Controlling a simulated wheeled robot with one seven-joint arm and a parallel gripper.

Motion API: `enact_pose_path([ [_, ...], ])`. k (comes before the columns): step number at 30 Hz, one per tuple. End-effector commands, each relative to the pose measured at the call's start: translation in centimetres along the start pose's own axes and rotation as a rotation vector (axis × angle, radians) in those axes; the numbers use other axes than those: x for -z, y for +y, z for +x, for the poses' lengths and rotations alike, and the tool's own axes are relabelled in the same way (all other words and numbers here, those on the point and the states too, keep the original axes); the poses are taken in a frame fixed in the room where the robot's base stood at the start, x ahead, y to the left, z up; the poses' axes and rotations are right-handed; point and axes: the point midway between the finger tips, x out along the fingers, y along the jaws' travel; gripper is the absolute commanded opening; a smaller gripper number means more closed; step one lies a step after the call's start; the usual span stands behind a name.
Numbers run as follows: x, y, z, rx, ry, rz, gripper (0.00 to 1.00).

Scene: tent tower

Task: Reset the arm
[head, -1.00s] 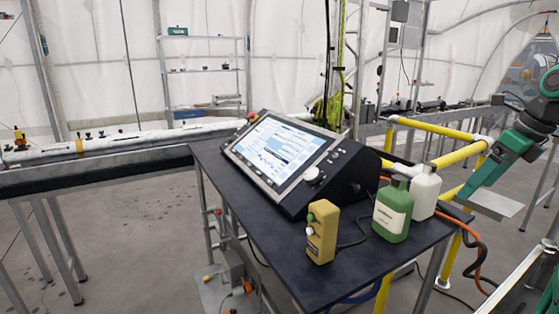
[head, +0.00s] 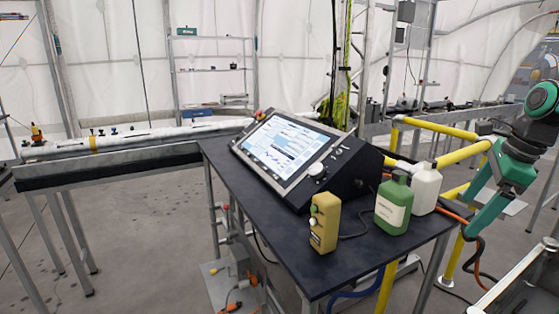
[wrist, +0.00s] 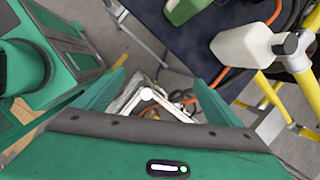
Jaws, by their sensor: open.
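My gripper shows in the wrist view (wrist: 158,92), with its two green fingers spread apart and nothing between them. In the head view my green and black arm (head: 515,165) hangs at the right edge, beside the table and pointing down. The gripper is apart from the bottles on the table.
A dark table (head: 375,253) carries a console with a screen (head: 288,150), a yellow handheld box (head: 325,222), a green bottle (head: 393,203) and a white bottle (head: 425,188). Yellow railing (head: 440,127) and an orange cable (head: 478,270) lie close to my arm. Grey floor is open at left.

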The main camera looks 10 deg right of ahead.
Motion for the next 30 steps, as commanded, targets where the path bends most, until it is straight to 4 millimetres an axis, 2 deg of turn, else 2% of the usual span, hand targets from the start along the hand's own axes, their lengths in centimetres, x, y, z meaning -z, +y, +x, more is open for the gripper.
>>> enact_pose_path([
  [3,-0.6,2.8,1.2,-0.024,0.022,-0.206,0.89],
  [10,-0.5,8.1,3.4,-0.087,0.058,-0.61,0.89],
  [21,2.1,17.1,6.6,-0.234,0.07,-1.265,0.89],
  [25,3.4,19.7,7.4,-0.288,0.06,-1.455,0.89],
  [30,4.5,21.5,8.0,-0.332,0.048,-1.602,0.89],
])
